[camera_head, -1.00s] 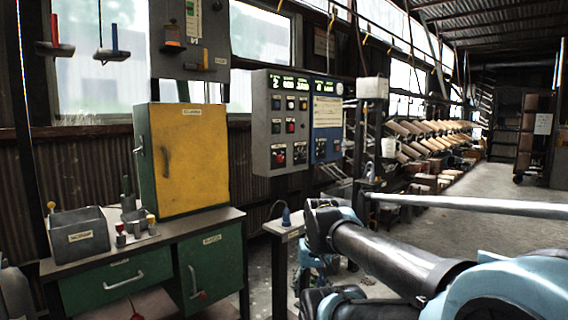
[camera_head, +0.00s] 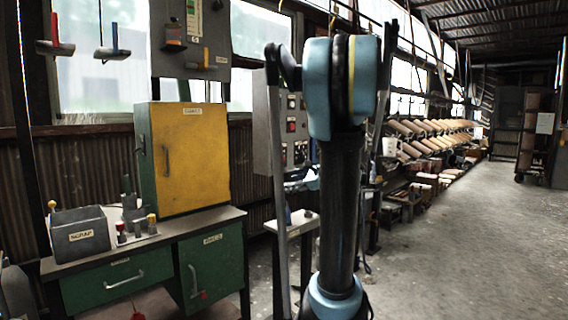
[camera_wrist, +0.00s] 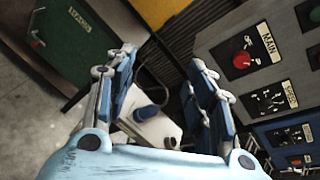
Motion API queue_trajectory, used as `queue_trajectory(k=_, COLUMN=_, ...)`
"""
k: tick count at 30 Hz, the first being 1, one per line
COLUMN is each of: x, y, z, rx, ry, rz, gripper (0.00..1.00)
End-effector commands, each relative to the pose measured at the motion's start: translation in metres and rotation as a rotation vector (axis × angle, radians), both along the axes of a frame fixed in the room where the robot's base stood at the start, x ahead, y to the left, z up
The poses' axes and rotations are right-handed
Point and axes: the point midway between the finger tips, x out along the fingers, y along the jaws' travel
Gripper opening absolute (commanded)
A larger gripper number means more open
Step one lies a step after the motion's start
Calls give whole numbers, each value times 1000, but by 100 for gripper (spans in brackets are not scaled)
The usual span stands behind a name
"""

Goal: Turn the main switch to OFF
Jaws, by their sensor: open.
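The main switch (camera_wrist: 242,59) is a red round knob on a dark plate, with a MAIN label (camera_wrist: 267,42) beside it. It is on the grey control panel (camera_wrist: 215,40), at the upper right of the wrist view. Its setting is too small to read. My gripper (camera_wrist: 163,78) is open and empty, its two blue-padded fingers well apart. The right finger is nearest the panel, and the knob lies beyond it to the upper right, apparently untouched. In the head view my arm covers much of the control panel (camera_head: 262,125) and I cannot make out the main switch clearly.
A small stand (camera_wrist: 150,135) with a blue object (camera_wrist: 150,112) lies beyond the fingers. A yellow cabinet (camera_head: 190,160) stands on the green bench (camera_head: 120,285) at left.

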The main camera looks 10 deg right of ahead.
Motion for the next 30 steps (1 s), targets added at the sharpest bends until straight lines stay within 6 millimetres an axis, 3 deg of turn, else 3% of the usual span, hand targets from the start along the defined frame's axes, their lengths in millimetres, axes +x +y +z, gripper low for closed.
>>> queue_trajectory(k=3, x=35, y=-36, z=22, rx=199, ry=11, rz=-95, gripper=49)
queue_trajectory(k=6, x=54, y=-60, z=35, rx=338, ry=18, rz=-147, gripper=49)
queue_trajectory(k=12, x=73, y=-89, z=48, rx=490, ry=23, rz=-197, gripper=49)
queue_trajectory(k=20, x=91, y=-81, z=50, rx=513, ry=25, rz=-200, gripper=49)
queue_trajectory(k=30, x=141, y=-48, z=50, rx=510, ry=25, rz=-198, gripper=49)
